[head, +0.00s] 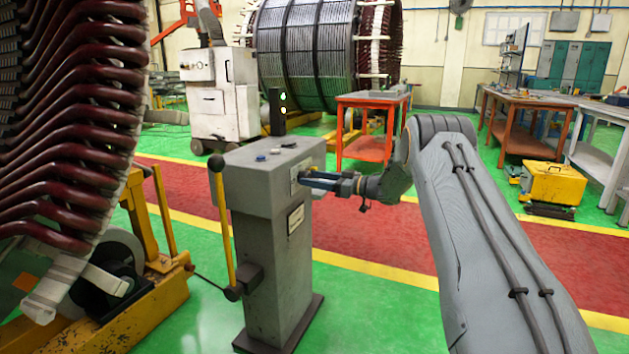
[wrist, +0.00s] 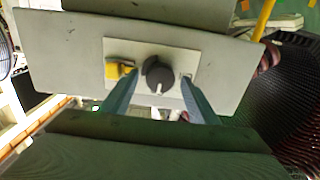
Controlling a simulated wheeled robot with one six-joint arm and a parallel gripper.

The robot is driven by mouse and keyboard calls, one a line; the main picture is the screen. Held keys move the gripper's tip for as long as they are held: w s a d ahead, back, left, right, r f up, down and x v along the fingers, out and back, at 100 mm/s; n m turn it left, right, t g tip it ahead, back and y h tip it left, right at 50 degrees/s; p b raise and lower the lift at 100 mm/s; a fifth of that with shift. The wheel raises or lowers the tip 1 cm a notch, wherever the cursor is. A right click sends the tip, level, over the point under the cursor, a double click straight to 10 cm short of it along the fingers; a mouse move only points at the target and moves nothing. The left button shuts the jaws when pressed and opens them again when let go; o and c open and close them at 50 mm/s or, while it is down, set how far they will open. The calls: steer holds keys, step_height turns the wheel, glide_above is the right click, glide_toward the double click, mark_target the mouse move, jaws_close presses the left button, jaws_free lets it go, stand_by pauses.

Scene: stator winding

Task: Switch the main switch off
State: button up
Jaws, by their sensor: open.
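A grey control pedestal (head: 272,230) stands left of centre in the head view. In the wrist view its face carries a light plate (wrist: 205,60) with a dark round rotary switch (wrist: 158,73). The switch's white pointer mark points down in that picture. A yellow piece (wrist: 120,72) sits on the plate left of the switch. My gripper (wrist: 158,88) is open, with its two blue-grey fingers on either side of the switch. Contact with it cannot be told. In the head view my gripper (head: 312,181) reaches the pedestal's right face, and the switch is mostly hidden there.
A yellow lever (head: 221,225) stands upright at the pedestal's left side. A large wound stator (head: 70,130) fills the left edge. A red-orange table (head: 366,130) stands behind the pedestal, and a yellow toolbox (head: 553,183) at the right. The red floor lane is largely clear.

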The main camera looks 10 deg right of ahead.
steer(key=shift+c, duration=0.2)
steer(key=c, duration=1)
steer(key=shift+n, duration=0.3)
steer(key=shift+s+f+n+b, duration=0.1)
steer(key=shift+n+b, duration=0.9)
steer(key=shift+n, duration=3.3)
steer(key=shift+f+n+b, duration=0.1)
steer(key=shift+n+b, duration=0.9)
steer(key=shift+n, duration=3.3)
